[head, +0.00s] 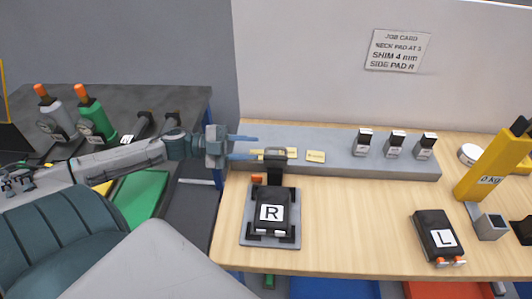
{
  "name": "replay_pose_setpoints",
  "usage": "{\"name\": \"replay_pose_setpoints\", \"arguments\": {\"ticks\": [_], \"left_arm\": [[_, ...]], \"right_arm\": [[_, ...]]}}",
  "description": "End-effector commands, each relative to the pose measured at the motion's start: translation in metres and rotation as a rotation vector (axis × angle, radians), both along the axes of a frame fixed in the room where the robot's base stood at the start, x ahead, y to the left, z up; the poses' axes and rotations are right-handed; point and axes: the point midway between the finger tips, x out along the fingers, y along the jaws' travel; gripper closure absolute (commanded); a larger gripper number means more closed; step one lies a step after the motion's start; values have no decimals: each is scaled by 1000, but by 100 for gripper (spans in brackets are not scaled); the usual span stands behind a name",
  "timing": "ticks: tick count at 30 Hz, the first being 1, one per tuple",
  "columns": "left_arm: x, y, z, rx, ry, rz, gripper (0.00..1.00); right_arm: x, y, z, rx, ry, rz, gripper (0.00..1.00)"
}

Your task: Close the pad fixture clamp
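The pad fixture (246,236) is a grey plate at the left end of the wooden bench. A black pad marked R (271,212) lies on it between dark holders. The dark clamp (274,172) stands upright at the fixture's back, its crossbar at the top and an orange piece (257,180) beside it. My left gripper (259,146) reaches in from the left with its two blue fingers apart. The fingertips are beside the clamp's crossbar; I cannot tell whether they touch it. Nothing shows clearly between them. My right gripper is out of view.
A grey raised ledge (330,143) runs behind the fixture, bearing yellow shims (316,156) and several small dark-topped blocks. A black pad marked L (438,236) and a yellow gauge (494,167) stand to the right. The bench between the two pads is clear.

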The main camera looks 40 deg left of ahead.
Motion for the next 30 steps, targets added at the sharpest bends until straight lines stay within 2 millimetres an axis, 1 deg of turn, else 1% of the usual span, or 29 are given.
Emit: {"name": "replay_pose_setpoints", "arguments": {"ticks": [1,5,6,12,18,26,27,29,30], "left_arm": [[4,-6,-1,-4,-5,-1,69],[13,-19,0,-3,-5,3,69],[15,-22,1,-3,-5,3,69],[23,-35,1,-2,-1,0,69],[26,-40,1,1,0,1,69],[27,-40,0,1,2,1,69],[27,-40,0,1,2,1,77],[27,-40,0,0,2,2,89],[27,-40,0,0,2,2,97]], "right_arm": [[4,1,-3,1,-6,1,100],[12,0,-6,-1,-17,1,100],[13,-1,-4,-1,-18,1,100],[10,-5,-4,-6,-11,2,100],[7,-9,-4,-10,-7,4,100],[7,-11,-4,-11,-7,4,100],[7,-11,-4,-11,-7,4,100],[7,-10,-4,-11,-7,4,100],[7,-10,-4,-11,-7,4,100]]}}
